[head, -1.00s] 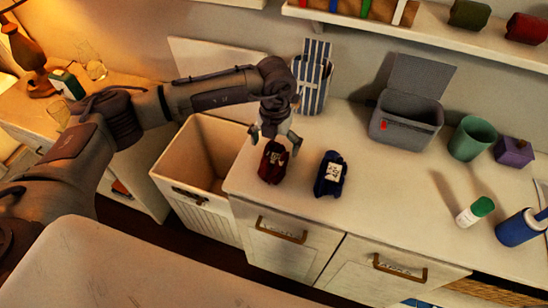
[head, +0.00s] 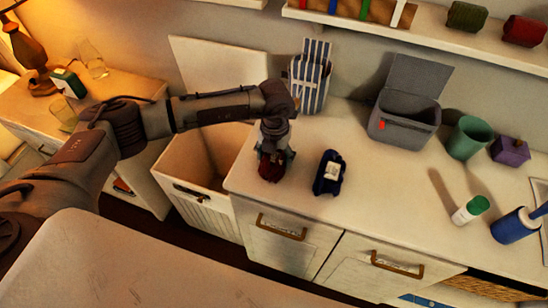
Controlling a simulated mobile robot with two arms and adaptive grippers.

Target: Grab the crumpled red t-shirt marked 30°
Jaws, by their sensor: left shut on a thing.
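The crumpled dark red t-shirt (head: 271,171) lies on the white counter (head: 300,210) near its left front corner. My left gripper (head: 274,158) points down over it, with its fingers around the cloth, and is shut on it. The gripper hides the upper part of the shirt, and no 30° mark can be read. A crumpled dark blue cloth with a white label (head: 329,174) lies a little to the right, apart from the gripper. My right gripper is not in view.
An open white bin (head: 205,210) stands left of the counter. Behind are a striped bag (head: 312,82) and an open grey box (head: 402,128). Further right are a green cup (head: 468,138), a purple box (head: 511,151), a green-capped bottle (head: 471,210) and a blue container (head: 516,226).

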